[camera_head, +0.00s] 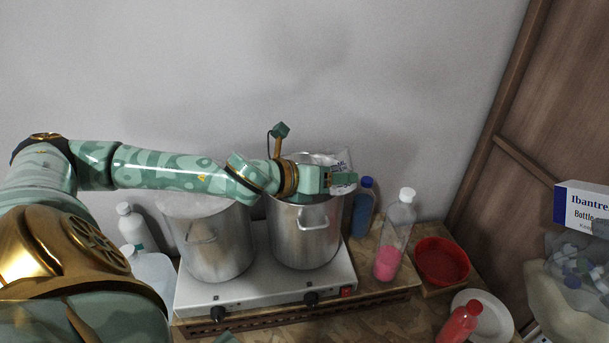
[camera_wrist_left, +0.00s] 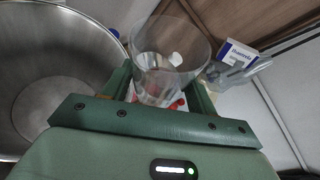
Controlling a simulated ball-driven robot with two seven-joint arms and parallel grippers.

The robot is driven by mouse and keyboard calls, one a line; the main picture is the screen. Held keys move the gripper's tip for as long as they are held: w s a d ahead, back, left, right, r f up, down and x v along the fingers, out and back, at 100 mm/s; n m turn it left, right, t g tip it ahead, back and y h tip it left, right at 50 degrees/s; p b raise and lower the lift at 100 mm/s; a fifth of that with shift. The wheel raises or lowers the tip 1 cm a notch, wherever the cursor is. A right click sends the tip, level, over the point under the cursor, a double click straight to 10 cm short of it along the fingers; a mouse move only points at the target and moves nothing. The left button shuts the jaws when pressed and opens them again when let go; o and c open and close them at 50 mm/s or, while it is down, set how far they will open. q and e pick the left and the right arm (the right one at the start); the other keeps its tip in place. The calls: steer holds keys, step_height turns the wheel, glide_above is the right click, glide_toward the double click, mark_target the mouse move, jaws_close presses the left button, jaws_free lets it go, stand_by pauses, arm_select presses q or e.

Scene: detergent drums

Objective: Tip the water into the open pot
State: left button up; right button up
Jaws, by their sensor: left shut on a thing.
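My left gripper (camera_head: 340,182) is over the right side of the open pot (camera_head: 305,240), a steel pot on the hotplate's right half. It is shut on a clear container (camera_head: 343,160), which also shows between the fingers in the left wrist view (camera_wrist_left: 170,65). The water level and the container's exact tilt cannot be made out. The pot's bare inside shows at the left of the wrist view (camera_wrist_left: 50,95); my arm hides much of its mouth in the head view. My right gripper is not seen.
A second steel pot (camera_head: 215,245), its top looking covered, stands on the hotplate (camera_head: 255,290). A blue bottle (camera_head: 363,210), a clear bottle with pink liquid (camera_head: 392,245), a red bowl (camera_head: 442,262), a white plate (camera_head: 492,308) and a red bottle (camera_head: 460,324) are to the right. White bottles (camera_head: 136,230) stand left.

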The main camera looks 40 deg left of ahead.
mark_target(319, 163)
arm_select(q)
steer(key=shift+a+f+n+h, duration=0.35)
steer(key=shift+a+n+h, duration=0.15)
steer(key=shift+a+n, duration=0.25)
steer(key=shift+w+a+r+n+h, duration=0.1)
steer(key=shift+r+n+h, duration=0.25)
steer(key=shift+n, duration=0.2)
steer(key=shift+f+n+h, duration=0.2)
steer(key=shift+n+h, duration=0.25)
steer(key=shift+n, duration=0.15)
steer(key=shift+r+n, duration=0.2)
steer(key=shift+n, duration=0.1)
steer(key=shift+r+n+t+h, duration=0.3)
steer(key=shift+n+h, duration=0.1)
steer(key=shift+n, duration=0.1)
steer(key=shift+a+f+n, duration=0.15)
steer(key=shift+f+n, duration=0.2)
steer(key=shift+n, duration=0.25)
steer(key=shift+w+a+r+n+t+h, duration=0.1)
steer(key=shift+a+r+n+t+h, duration=0.15)
steer(key=shift+a+n, duration=0.15)
steer(key=shift+a+r+n+t+h, duration=0.1)
steer(key=shift+a+n+t+h, duration=0.05)
steer(key=shift+a+n+h, duration=0.2)
steer(key=shift+w+a+r+n, duration=0.1)
steer(key=shift+r+n, duration=0.3)
steer(key=shift+n, duration=0.35)
stand_by(0.4)
